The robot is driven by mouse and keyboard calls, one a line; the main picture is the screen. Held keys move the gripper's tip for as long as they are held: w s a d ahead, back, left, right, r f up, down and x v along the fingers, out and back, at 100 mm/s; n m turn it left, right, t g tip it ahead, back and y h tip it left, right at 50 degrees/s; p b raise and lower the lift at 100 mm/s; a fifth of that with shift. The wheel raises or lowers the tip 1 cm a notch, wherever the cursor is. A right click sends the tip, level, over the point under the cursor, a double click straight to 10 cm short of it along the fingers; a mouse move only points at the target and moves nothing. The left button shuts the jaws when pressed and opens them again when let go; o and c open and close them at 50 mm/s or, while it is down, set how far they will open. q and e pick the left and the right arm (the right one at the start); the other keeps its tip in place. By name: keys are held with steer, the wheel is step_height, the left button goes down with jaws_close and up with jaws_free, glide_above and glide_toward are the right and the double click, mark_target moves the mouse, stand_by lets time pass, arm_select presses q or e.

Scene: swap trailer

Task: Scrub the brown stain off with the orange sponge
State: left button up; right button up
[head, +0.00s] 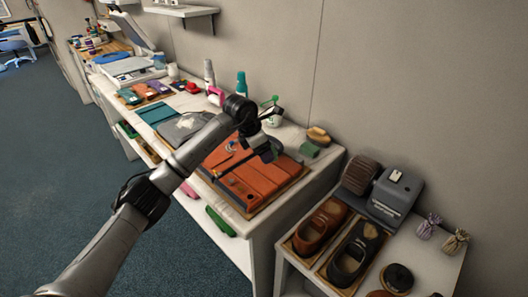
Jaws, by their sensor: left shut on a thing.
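My left gripper (266,153) is over the orange panel (262,188) on the bench, near its back edge. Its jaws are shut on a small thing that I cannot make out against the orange. I cannot pick out the orange sponge with certainty. No brown stain shows clearly; part of the panel is hidden by my left arm and gripper. A grey cloth-like piece (182,127) with a pale patch lies left of the panel, partly behind my arm. My right gripper is not in view.
A green block (309,150) and a tan brush-like thing (318,134) lie at the bench's right end. A teal bottle (241,84) and a green-topped spray bottle (272,113) stand at the back.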

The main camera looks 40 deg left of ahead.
arm_select(q)
step_height(320, 180, up, 3)
steer(key=shift+f+p, duration=0.1)
steer(key=shift+p, duration=0.65)
